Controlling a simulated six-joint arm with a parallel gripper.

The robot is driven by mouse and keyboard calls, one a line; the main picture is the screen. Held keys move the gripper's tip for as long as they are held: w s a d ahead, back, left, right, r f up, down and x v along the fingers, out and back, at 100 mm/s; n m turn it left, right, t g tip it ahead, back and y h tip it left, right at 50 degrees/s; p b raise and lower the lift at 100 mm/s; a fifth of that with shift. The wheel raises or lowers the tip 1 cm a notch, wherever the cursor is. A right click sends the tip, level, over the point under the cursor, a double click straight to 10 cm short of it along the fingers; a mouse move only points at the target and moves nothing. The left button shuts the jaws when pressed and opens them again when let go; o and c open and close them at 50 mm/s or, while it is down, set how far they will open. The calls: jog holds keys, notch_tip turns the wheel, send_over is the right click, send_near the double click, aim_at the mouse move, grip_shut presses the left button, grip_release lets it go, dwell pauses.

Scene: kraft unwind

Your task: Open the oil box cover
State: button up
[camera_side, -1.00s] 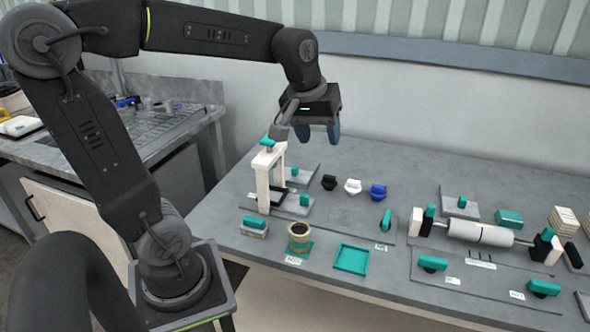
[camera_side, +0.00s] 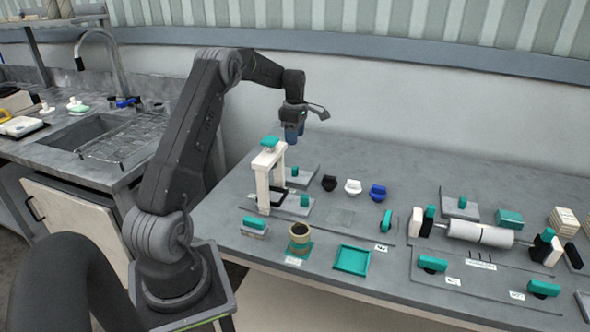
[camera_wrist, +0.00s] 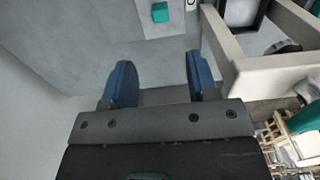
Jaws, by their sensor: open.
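My gripper (camera_side: 293,138) hangs above the back of the table, behind the white upright frame (camera_side: 263,184) with a teal handle on top. In the wrist view its two blue fingers (camera_wrist: 161,82) are apart with nothing between them. No thing is plainly marked as the oil box. A small teal box (camera_side: 509,219) sits at the right of the table, and a round pot with a dark top (camera_side: 300,236) stands at the front on a teal base. I cannot tell which of these, if any, is the oil box.
A white roller (camera_side: 478,234) lies between holders at the right. Black, white (camera_side: 352,187) and blue (camera_side: 377,192) small pieces stand behind the middle. A teal tray (camera_side: 351,260) lies at the front edge. The frame (camera_wrist: 265,70) is close to the right finger in the wrist view.

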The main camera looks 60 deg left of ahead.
aim_at(295, 167)
notch_tip(295, 167, down, 13)
jog(key=shift+r, duration=0.1)
dwell(0.3)
grip_shut()
dwell(0.5)
